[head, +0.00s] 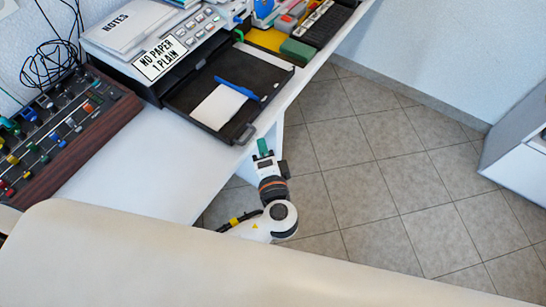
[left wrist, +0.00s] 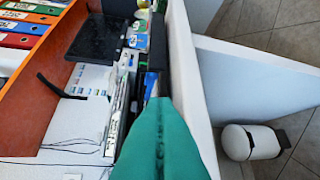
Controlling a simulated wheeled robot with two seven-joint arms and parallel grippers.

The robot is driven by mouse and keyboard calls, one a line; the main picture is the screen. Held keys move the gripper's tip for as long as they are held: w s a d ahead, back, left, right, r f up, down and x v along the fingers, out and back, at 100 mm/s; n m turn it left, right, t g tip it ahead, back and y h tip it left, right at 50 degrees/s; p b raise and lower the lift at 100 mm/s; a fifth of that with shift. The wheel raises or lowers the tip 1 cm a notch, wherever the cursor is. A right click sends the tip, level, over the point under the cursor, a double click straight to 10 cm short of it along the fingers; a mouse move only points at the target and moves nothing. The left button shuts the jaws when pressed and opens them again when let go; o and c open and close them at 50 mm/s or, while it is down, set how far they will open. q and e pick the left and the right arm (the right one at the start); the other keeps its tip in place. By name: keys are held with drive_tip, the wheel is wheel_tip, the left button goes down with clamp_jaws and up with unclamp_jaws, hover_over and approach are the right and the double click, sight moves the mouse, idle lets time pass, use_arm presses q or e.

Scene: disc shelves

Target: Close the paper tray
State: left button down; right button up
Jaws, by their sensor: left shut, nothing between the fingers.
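The paper tray (head: 262,72) is a black, shallow tray pulled out from the front of the white printer (head: 178,30). A sheet of white paper (head: 217,107) and a blue strip lie in it. Its front handle (head: 243,134) sits at the desk's front edge. My left gripper (head: 263,146) is just in front of the desk edge, to the right of the handle and close to it; I cannot tell whether they touch. Its green fingers, also in the left wrist view (left wrist: 160,105), are shut and empty. My right gripper is not in view.
A "NO PAPER 1 PLAIN" sign (head: 160,58) is on the printer. A green block (head: 297,50) and a dark organiser (head: 325,22) stand right of the tray. The tiled floor ahead is open.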

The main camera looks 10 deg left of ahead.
sight(241, 130)
use_arm(q)
drive_tip(key=shift+w+a+f, duration=0.1)
drive_tip(key=shift+w+a, duration=0.05)
drive_tip(key=shift+a, duration=0.3)
drive_tip(key=shift+w+a+f, duration=0.1)
drive_tip(key=shift+a, duration=0.3)
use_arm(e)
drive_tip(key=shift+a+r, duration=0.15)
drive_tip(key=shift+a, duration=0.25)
use_arm(q)
drive_tip(key=a, duration=0.1)
drive_tip(key=w+a, duration=0.1)
drive_tip(key=a, duration=0.2)
drive_tip(key=shift+w, duration=0.25)
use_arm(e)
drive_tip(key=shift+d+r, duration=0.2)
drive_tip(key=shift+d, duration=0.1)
